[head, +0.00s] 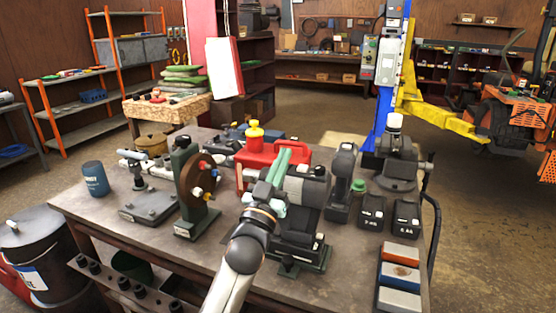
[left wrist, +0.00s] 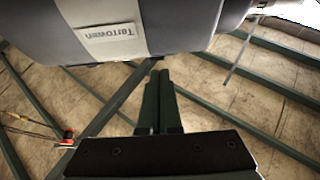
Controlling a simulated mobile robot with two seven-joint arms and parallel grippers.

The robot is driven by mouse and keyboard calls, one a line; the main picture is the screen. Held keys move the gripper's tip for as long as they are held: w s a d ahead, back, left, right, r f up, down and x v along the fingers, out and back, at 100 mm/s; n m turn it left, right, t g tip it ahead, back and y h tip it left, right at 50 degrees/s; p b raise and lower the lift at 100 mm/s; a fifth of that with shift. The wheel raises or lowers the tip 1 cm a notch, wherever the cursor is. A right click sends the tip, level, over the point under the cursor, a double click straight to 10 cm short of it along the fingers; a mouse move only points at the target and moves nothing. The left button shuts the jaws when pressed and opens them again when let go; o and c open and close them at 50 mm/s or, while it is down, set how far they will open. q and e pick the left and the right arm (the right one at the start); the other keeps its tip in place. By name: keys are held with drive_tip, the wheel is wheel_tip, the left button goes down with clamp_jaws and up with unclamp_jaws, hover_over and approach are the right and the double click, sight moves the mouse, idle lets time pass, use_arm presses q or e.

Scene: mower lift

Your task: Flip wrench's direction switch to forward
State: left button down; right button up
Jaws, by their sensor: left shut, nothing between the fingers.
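The impact wrench (head: 308,192), dark grey with a lighter band, stands upright on a dark green stand (head: 303,262) at the front of the workbench. In the left wrist view its grey body (left wrist: 185,25) fills the top, with a pale label reading "Tarrowen". My left gripper (head: 286,152) has green fingers and is beside the wrench, on its left in the head view. In the left wrist view the gripper (left wrist: 158,74) is shut, with nothing between its fingers. Its tips appear just under the wrench body; I cannot tell whether they touch. The direction switch is not discernible.
A red toolbox (head: 252,163) is behind the gripper. A brown disc on a green stand (head: 183,185) is to the left. Battery packs (head: 372,212) and coloured blocks (head: 400,275) lie to the right. The bench top (head: 110,222) has bare room at front left.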

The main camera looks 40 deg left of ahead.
use_arm(q)
drive_tip(key=shift+s+f, duration=0.15)
drive_tip(key=shift+f, duration=0.35)
drive_tip(key=shift+s+f, duration=0.15)
drive_tip(key=shift+f, duration=0.35)
use_arm(e)
drive_tip(key=shift+f, duration=0.15)
